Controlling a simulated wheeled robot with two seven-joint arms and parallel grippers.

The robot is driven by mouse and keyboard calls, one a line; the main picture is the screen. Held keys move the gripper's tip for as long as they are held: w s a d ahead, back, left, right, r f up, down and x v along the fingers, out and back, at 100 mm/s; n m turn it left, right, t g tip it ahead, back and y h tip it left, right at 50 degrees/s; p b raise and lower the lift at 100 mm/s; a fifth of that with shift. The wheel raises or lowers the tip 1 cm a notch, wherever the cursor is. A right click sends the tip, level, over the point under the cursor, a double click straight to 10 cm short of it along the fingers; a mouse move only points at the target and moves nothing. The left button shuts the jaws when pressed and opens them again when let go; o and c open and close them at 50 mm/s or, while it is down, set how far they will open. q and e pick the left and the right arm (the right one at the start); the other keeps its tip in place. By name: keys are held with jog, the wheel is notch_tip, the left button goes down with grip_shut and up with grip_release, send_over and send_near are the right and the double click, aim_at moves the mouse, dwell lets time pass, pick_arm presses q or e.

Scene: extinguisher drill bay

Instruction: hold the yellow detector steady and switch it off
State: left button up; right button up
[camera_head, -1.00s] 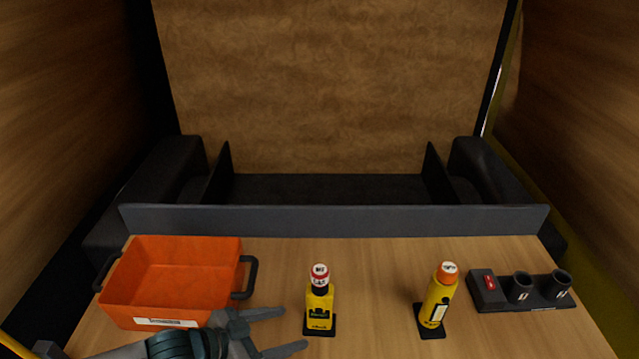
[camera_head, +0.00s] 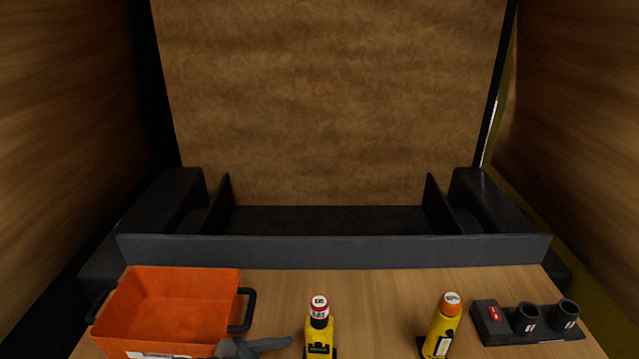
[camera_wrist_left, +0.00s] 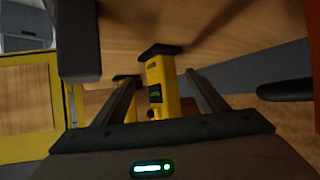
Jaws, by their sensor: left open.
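Two yellow devices stand upright on the wooden table. One, with a red-and-white top and black neck (camera_head: 320,337), is at the middle front. The other, with an orange top and pale label (camera_head: 439,332), is to its right. The pictures do not settle which is the detector. My left gripper (camera_head: 255,347) is open, left of the middle device, mostly cut off by the lower edge. In the left wrist view, a yellow body with a dark panel (camera_wrist_left: 161,88) shows between the open fingers (camera_wrist_left: 160,76); contact cannot be told. My right gripper is not in view.
An orange bin with black handles (camera_head: 170,305) stands left on the table. A black holder with two round cups and a red switch (camera_head: 510,338) is at the right. A grey ledge (camera_head: 335,252) bounds the back. Bare table lies between the two yellow devices.

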aim_at(307, 356)
pick_arm(q)
jog(key=b+x, duration=0.1)
jog(key=x, duration=0.4)
jog(key=shift+w+d+b, duration=0.1)
jog(key=shift+b, duration=0.25)
jog(key=shift+w+d+f, duration=0.3)
jog(key=shift+d+f, duration=0.05)
jog(key=shift+d, duration=0.1)
jog(key=shift+w+d+f, duration=0.15)
jog(key=shift+d, duration=0.1)
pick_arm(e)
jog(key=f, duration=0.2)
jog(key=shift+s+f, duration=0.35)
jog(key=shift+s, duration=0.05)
pick_arm(q)
jog(key=c, duration=0.8)
jog(key=shift+c, duration=0.2)
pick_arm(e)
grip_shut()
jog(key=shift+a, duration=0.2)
